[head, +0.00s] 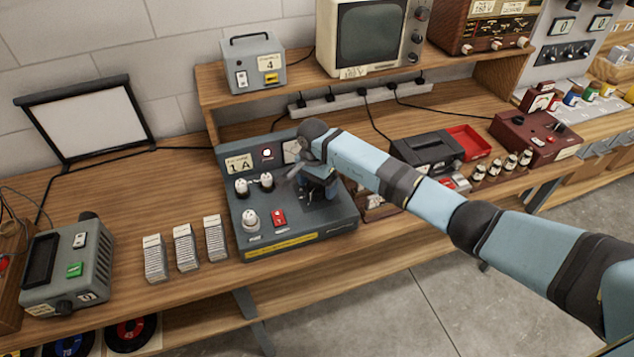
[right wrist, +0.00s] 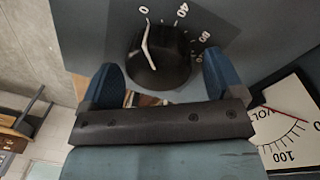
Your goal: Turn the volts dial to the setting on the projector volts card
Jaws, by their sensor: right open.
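The volts dial (right wrist: 160,55) is a black round knob with a white pointer line; in the right wrist view the line points at or close to the 0 mark. Marks including 40 and 80 run round to the right. My right gripper (right wrist: 162,78) is open, one blue finger on each side of the knob; I cannot tell whether they touch it. In the head view my right gripper (head: 300,178) is over the grey console (head: 345,215) and hides the dial. A cream card (head: 353,72) under the monitor seems to give a volts figure, too small to read surely. My left gripper is out of view.
A volts meter (right wrist: 285,130) with a red needle is beside the dial. The console also carries white knobs (head: 250,219), a red switch (head: 278,217) and a "1 A" card (head: 238,163). Slide stacks (head: 184,247) stand left of it. A black-and-grey device (head: 427,152) is to the right.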

